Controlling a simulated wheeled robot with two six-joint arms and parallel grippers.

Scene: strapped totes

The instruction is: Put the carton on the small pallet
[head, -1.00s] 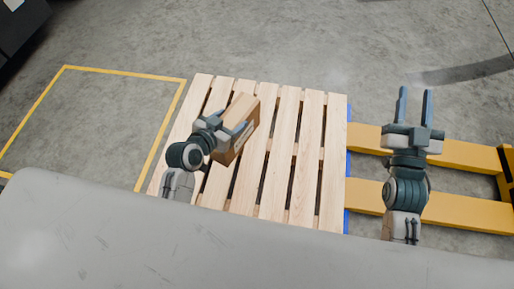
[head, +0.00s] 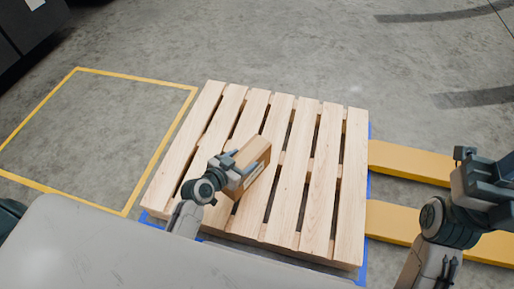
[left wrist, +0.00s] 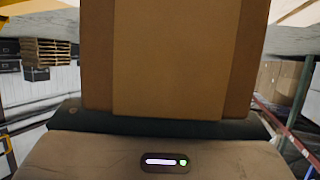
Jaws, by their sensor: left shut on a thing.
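The brown carton (head: 257,155) is over the left middle slats of the pale wooden pallet (head: 331,178), set at an angle to the slats. I cannot tell whether it touches them. My left gripper (head: 233,167) is shut on the carton at its near left end. In the left wrist view the carton (left wrist: 180,60) fills the upper middle, close against my gripper, and hides what lies beyond. My right gripper (head: 487,170) is at the right edge, partly cut off, away from the carton; its jaws look apart and empty.
A blue edging (head: 363,255) shows along the pallet's right and near sides. Yellow beams (head: 408,162) stick out to its right. A yellow-outlined floor area (head: 95,140) at left is empty. A dark cabinet (head: 30,30) stands at the far left.

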